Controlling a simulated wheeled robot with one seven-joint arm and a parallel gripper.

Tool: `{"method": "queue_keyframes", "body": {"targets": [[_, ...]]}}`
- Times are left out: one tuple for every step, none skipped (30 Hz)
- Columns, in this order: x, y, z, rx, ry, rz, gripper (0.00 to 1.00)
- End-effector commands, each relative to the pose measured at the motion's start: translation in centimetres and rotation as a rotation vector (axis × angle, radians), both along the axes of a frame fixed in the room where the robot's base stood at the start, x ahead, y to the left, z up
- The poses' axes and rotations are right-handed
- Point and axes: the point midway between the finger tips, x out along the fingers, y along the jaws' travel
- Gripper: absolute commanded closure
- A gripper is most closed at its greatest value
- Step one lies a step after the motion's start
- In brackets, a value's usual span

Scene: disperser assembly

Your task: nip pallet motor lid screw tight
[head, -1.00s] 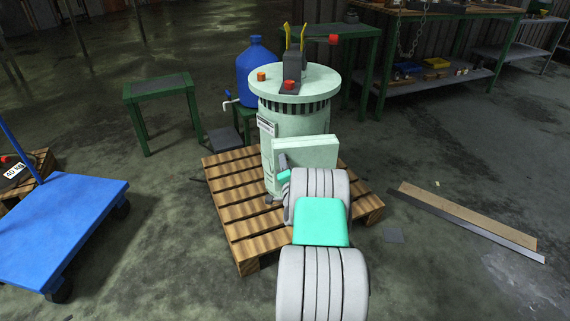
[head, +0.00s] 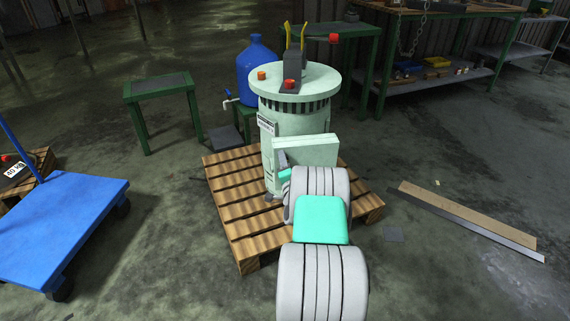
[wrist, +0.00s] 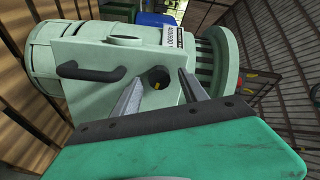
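The pale green motor (head: 290,125) stands upright on a wooden pallet (head: 232,205). It also shows, tipped sideways, in the wrist view (wrist: 70,48). Its box-like lid (head: 306,150) sticks out on the near side; the lid face (wrist: 105,52) has a black curved handle (wrist: 92,72). A dark round fitting with a yellow spot inside (wrist: 157,79), perhaps the lid screw, sits on that face. My gripper (wrist: 162,75) is open, its two grey fingers on either side of the fitting. I cannot tell whether they touch anything. My arm mostly hides the gripper in the head view.
A blue jug (head: 257,72) stands behind the motor. A small green table (head: 160,86) is at back left, a blue cart (head: 60,225) at left. A workbench (head: 430,45) is at back right. Floor around the pallet is mostly clear.

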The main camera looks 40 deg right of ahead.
Motion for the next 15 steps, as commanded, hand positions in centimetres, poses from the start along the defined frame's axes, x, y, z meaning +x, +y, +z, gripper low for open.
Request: {"method": "queue_keyframes", "body": {"targets": [[0.0, 0.0, 0.0, 0.000, 0.000, 0.000, 0.49], [0.0, 0.0, 0.0, 0.000, 0.001, 0.000, 0.49], [0.0, 0.0, 0.0, 0.000, 0.001, 0.000, 0.49], [0.0, 0.0, 0.0, 0.000, 0.001, 0.000, 0.49], [0.0, 0.0, 0.0, 0.000, 0.001, 0.000, 0.49], [-0.1, 0.0, 0.0, 0.000, 0.001, 0.000, 0.49], [-0.2, 0.0, 0.0, 0.000, 0.001, 0.000, 0.49], [-0.3, 0.1, 0.0, 0.000, 0.001, 0.000, 0.49], [-0.7, 0.3, 0.0, 0.001, 0.002, -0.002, 0.49], [-1.1, 0.5, 0.0, 0.001, 0.002, -0.001, 0.49], [-1.5, 0.8, 0.1, 0.003, 0.003, -0.001, 0.49], [-2.2, 1.2, 0.1, 0.003, 0.002, -0.002, 0.49], [-2.7, 1.5, 0.2, 0.002, 0.001, -0.003, 0.49], [-3.3, 1.9, 0.1, 0.002, 0.002, -0.003, 0.49], [-4.0, 2.3, 0.1, 0.003, 0.001, -0.002, 0.49]]}}
